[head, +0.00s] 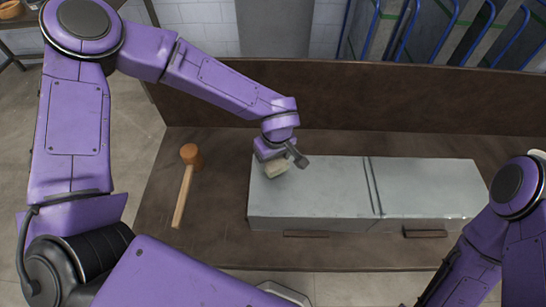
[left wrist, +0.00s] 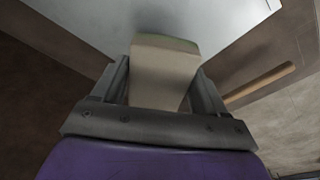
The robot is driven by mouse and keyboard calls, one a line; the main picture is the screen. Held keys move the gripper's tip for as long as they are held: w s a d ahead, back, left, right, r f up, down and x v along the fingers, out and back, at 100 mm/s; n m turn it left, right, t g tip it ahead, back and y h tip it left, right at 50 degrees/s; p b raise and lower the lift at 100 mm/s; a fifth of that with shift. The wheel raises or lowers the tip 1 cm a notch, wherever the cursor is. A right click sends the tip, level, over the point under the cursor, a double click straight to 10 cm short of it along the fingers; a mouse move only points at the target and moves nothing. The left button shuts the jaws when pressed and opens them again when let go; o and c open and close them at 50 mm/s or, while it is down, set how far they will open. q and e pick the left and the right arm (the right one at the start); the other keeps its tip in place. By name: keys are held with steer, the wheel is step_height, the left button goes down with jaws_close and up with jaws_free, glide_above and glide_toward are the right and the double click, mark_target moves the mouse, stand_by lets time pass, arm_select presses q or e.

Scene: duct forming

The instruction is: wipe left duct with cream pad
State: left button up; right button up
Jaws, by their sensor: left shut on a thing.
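The cream pad (head: 277,169) is a small block held at the far left end of the left duct. My left gripper (head: 282,161) is shut on it; the left wrist view shows the pad (left wrist: 165,70) between both fingers. The pad's far end is at the grey duct surface; whether it touches cannot be told for certain. The left duct (head: 315,190) is a long grey sheet-metal box lying on the bench. Its top also shows in the left wrist view (left wrist: 215,20). My right arm is at the lower right; its gripper is not in view.
A second grey duct (head: 430,185) lies end to end with the left one, a dark seam between them. A mallet (head: 186,180) lies on the brown bench (head: 215,220) to the left. A raised brown back panel (head: 400,105) runs behind.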

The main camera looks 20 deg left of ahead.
arm_select(q)
steer(key=shift+r, duration=2.15)
